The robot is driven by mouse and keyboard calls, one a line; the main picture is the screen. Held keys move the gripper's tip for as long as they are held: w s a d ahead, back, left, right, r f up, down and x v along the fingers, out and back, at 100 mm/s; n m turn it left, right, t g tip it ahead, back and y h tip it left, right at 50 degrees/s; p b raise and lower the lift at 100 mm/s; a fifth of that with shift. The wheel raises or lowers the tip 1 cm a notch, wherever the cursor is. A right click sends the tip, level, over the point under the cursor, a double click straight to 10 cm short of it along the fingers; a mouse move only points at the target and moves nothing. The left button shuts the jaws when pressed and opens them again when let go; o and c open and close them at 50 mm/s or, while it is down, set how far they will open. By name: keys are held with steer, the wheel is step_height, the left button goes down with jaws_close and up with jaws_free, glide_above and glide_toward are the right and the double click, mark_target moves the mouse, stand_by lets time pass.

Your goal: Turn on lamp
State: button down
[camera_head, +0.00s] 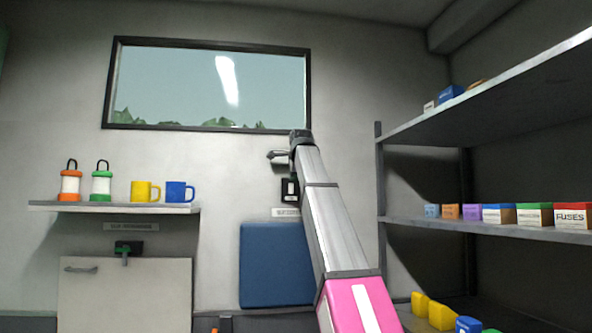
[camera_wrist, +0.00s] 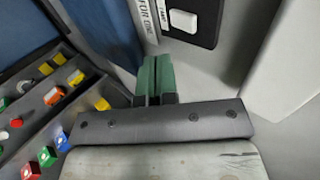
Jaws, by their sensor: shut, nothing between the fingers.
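A black wall plate with a white switch (camera_head: 291,189) is on the back wall, left of my arm and below the window. In the wrist view the white switch (camera_wrist: 183,20) shows close up on its black plate, at the top and a little right of my fingertips. My gripper (camera_wrist: 155,80) has green fingers pressed together with nothing between them. The fingertips appear apart from the switch; the exact gap is hard to tell. An orange lantern (camera_head: 70,184) and a green lantern (camera_head: 101,182) stand on the left shelf; whether either is lit is unclear.
A blue panel (camera_head: 270,265) is below the switch. A yellow mug (camera_head: 140,191) and a blue mug (camera_head: 178,192) share the left shelf (camera_head: 60,207). A rack (camera_head: 450,228) with several boxes stands at right. The wrist view shows coloured buttons (camera_wrist: 52,97) at left.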

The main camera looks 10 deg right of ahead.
mark_target(291, 183)
steer(key=shift+w+f, duration=0.25)
steer(key=shift+w, duration=0.8)
steer(key=shift+w+f, duration=0.2)
steer(key=shift+w, duration=0.9)
steer(key=shift+w+f, duration=0.25)
steer(key=shift+w, duration=0.8)
steer(key=shift+w+r, duration=0.3)
steer(key=shift+w, duration=0.35)
steer(key=shift+r, duration=0.1)
steer(key=shift+w, duration=0.1)
